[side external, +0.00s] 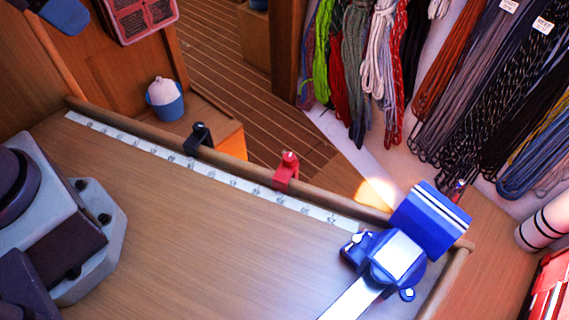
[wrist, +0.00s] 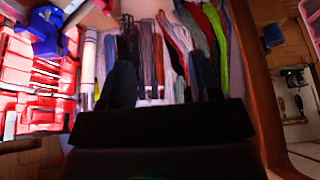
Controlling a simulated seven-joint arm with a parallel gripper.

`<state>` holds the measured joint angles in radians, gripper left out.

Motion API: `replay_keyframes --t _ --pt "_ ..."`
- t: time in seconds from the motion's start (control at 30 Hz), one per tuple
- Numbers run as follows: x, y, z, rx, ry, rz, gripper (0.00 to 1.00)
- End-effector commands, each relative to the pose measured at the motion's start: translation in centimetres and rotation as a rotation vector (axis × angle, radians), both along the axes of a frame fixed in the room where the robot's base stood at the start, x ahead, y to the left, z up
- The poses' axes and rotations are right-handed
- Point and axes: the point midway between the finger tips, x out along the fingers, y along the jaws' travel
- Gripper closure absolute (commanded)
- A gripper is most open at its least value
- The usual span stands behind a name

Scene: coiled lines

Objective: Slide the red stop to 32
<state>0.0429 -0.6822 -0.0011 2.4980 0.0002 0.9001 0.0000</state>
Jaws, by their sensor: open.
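The red stop (side external: 286,172) sits on the wooden rail along the far edge of the bench, right of the middle of the pale measuring strip (side external: 225,178). The strip's numbers are too small to read. A black stop (side external: 199,138) sits on the same rail, farther left. My gripper (wrist: 160,64) shows in the wrist view with its two dark fingers apart and nothing visible between them. It faces the hanging ropes. Neither stop can be made out in the wrist view, and the gripper is not seen in the side view.
A blue device (side external: 398,258) with a white strip stands at the bench's right end. Coiled ropes (side external: 380,60) hang beyond the rail. A blue-and-white buoy (side external: 165,99) stands behind the rail at left. Red bins (wrist: 35,75) show in the wrist view. The bench top (side external: 200,235) is largely clear.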

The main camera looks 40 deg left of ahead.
Motion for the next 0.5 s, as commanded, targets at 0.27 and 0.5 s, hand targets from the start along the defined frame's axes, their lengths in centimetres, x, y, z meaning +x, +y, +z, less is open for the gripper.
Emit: replay_keyframes --t 0.27,0.5 --pt "4.9 -4.6 -4.0 0.031 0.244 -0.133 0.43" --pt "9.7 -10.5 -9.1 0.045 0.393 -0.109 0.43"
